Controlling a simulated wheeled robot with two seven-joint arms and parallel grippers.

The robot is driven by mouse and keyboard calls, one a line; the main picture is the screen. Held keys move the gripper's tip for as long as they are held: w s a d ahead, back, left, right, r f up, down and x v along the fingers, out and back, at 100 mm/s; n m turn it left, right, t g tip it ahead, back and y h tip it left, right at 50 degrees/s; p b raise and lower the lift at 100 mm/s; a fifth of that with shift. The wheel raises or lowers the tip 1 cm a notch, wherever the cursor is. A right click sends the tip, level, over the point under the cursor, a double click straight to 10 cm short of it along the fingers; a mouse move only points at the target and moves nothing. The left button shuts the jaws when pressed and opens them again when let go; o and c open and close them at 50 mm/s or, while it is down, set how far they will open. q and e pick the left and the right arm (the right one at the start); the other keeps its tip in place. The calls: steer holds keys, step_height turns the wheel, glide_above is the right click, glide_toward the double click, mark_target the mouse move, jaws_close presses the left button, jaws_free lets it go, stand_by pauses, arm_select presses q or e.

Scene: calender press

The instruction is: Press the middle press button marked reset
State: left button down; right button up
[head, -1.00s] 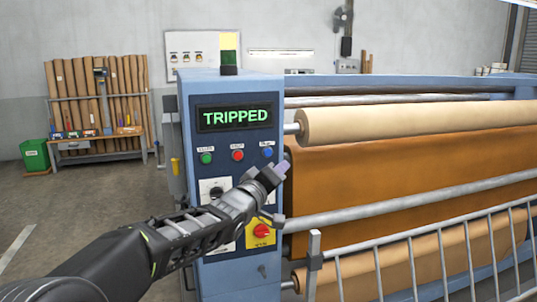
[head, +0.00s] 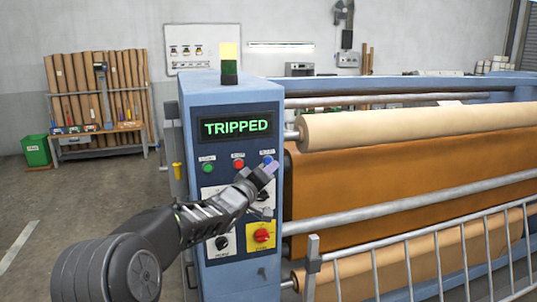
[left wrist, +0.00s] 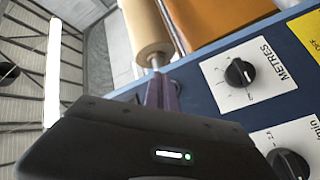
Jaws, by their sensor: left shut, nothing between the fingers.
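The blue press panel (head: 187,150) shows TRIPPED on its display (head: 236,127). Below it is a row of three round buttons: green (head: 208,168), red (head: 238,163) in the middle, and blue (head: 268,159) at the right. Their small labels are too blurred to read surely. My left gripper (head: 270,168) is shut and empty, its tip just below the blue button and overlapping its lower edge in the head view. I cannot tell whether it touches. In the left wrist view the closed fingers (left wrist: 162,92) point along the panel face; no button is clearly visible there.
Black dials sit lower on the panel, one marked METRES (left wrist: 240,73). A red rotary switch on yellow (head: 262,236) is below the gripper. Rolls of brown sheet (head: 420,122) and a grey rail fence (head: 430,260) stand to the right.

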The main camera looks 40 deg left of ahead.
arm_select(q)
steer(key=shift+w+a, duration=0.3)
steer(key=shift+a, duration=0.15)
stand_by(1.7)
steer(key=shift+w+a+p, duration=0.25)
steer(key=shift+a+p, duration=0.1)
steer(key=shift+p, duration=0.25)
steer(key=shift+w+a+p, duration=0.2)
steer(key=shift+a+p, duration=0.1)
steer(key=shift+p, duration=0.1)
stand_by(0.3)
steer(key=shift+s+d, duration=0.1)
steer(key=shift+d, duration=0.05)
stand_by(0.3)
steer(key=shift+s+d+b, duration=0.35)
steer(key=shift+d+b, duration=0.2)
